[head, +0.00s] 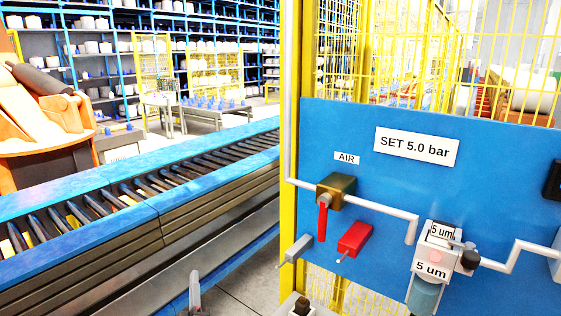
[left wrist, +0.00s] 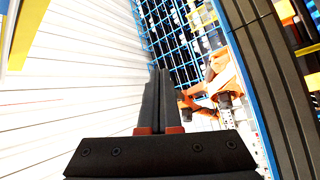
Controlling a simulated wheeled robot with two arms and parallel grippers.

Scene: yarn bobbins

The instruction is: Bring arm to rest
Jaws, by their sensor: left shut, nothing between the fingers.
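The rest of the left arm is out of the head view. My right gripper does not show in either view.
A roller conveyor (head: 150,210) with blue rails runs across the left. A blue air panel (head: 480,190) with a red-handled valve (head: 323,220) stands close at the right, beside a yellow post (head: 289,150). An orange machine (head: 45,115) stands behind the conveyor.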

